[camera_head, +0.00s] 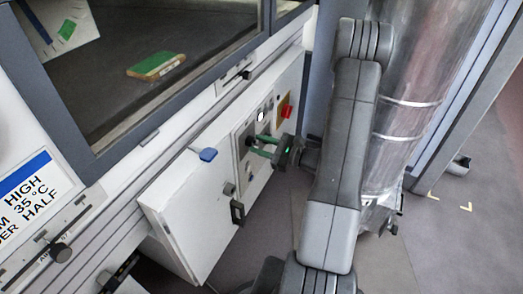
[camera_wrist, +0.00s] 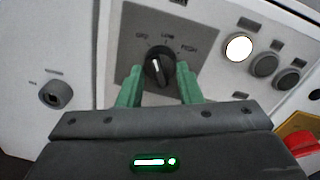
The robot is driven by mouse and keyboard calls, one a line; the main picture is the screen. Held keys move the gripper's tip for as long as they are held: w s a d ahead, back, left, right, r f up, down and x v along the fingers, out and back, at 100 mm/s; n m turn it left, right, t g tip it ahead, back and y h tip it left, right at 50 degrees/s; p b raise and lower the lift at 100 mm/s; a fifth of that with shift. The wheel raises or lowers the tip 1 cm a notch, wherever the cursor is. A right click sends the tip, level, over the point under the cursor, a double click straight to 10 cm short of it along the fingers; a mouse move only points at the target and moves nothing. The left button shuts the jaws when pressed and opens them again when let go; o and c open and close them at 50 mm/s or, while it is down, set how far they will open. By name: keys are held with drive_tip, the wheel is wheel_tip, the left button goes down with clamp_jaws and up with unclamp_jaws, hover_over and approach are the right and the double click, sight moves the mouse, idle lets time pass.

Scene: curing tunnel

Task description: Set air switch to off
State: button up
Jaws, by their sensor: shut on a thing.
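The air switch is a black rotary knob (camera_wrist: 160,65) on a grey plate in the wrist view. Small labels arc above it: a blurred one at the left, LOW at the top and HIGH at the right. A pale line runs down the knob's face; I cannot tell for sure which label it marks. My gripper (camera_wrist: 161,84) has its two green fingers at either side of the knob, shut on it. In the head view my gripper (camera_head: 257,145) reaches the grey plate on the white panel from the right, and its fingers partly hide the knob.
A lit white button (camera_wrist: 239,46) and two dark buttons sit right of the plate. A red knob on yellow (camera_head: 286,106) is close by. A round lock (camera_wrist: 54,94) is at the left. A blue-ended lever (camera_head: 207,154) and black handle (camera_head: 237,212) project from the panel.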

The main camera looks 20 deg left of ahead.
drive_tip(key=shift+s+d+f+n+b, duration=0.1)
drive_tip(key=shift+s+n+b, duration=0.05)
drive_tip(key=shift+n+b, duration=0.8)
drive_tip(key=shift+s+f+n+b, duration=0.1)
drive_tip(key=shift+s+n+b, duration=0.05)
drive_tip(key=shift+n+b, duration=0.8)
drive_tip(key=o, duration=0.8)
drive_tip(key=shift+r, duration=0.1)
drive_tip(key=shift+o, duration=1)
drive_tip(key=shift+s, duration=0.1)
drive_tip(key=shift+a+r, duration=0.1)
drive_tip(key=shift+a, duration=0.25)
drive_tip(key=s+d+p, duration=0.1)
drive_tip(key=d, duration=1.3)
drive_tip(key=shift+s+r, duration=0.2)
drive_tip(key=shift+s, duration=0.15)
